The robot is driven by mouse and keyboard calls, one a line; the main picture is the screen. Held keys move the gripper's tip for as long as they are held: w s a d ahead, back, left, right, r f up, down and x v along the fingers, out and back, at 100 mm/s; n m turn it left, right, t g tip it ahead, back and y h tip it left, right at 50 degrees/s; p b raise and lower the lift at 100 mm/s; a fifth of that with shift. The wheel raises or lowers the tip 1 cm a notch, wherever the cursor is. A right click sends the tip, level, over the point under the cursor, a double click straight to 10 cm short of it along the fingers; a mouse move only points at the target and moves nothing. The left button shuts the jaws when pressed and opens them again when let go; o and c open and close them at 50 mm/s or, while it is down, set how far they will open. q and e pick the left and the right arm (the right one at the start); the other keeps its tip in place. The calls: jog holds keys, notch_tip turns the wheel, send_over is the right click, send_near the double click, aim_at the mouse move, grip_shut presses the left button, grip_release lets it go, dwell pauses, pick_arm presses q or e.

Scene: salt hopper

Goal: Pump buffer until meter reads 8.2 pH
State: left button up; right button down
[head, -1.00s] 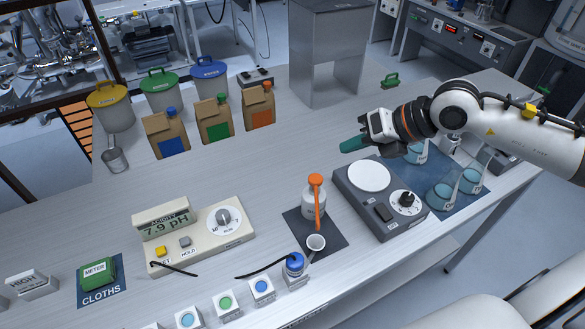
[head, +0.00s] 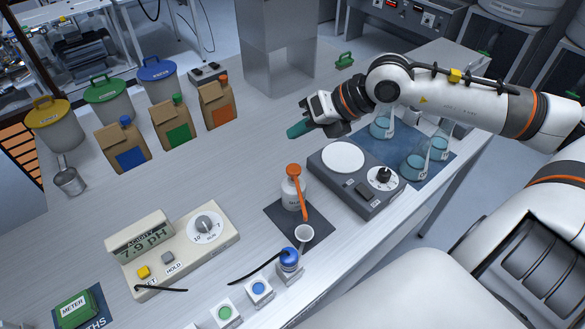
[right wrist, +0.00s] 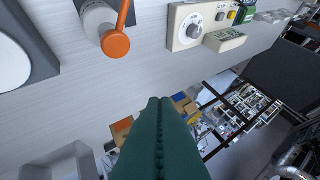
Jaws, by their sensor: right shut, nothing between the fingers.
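The acidity meter (head: 172,250) reads 7.9 pH in the head view and has a yellow button, a grey hold button and a dial. A white buffer bottle with an orange pump (head: 293,186) stands on a dark mat (head: 272,213); its spout points down towards a small white cup (head: 304,234). The orange pump head also shows in the right wrist view (right wrist: 115,44). My right gripper (head: 298,130) is shut and empty, its green fingers above the bench behind the bottle, apart from the pump. My left gripper is not in view.
A stirrer plate (head: 357,180) stands right of the bottle, with beakers on a blue mat (head: 447,157) beyond it. A blue-capped probe (head: 289,262) stands in front of the cup. Bags and lidded bins line the back left. The bench's middle is clear.

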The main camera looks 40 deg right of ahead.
aim_at(291, 167)
notch_tip(291, 167, down, 6)
jog(key=b, duration=0.4)
jog(key=shift+f, duration=0.25)
jog(key=shift+f+b, duration=0.4)
jog(key=shift+b, duration=0.05)
jog(key=shift+f, duration=0.1)
dwell(1.2)
jog(key=shift+f+b, duration=0.3)
jog(key=shift+b, duration=0.3)
jog(key=shift+s+f+b, duration=0.1)
jog(key=shift+f+b, duration=0.7)
jog(key=shift+b, duration=0.05)
dwell(0.6)
jog(key=shift+r, duration=0.1)
jog(key=shift+r+p, duration=0.55)
jog(key=shift+r, duration=0.5)
jog(key=shift+r+p, duration=1.2)
jog(key=shift+r, duration=1.35)
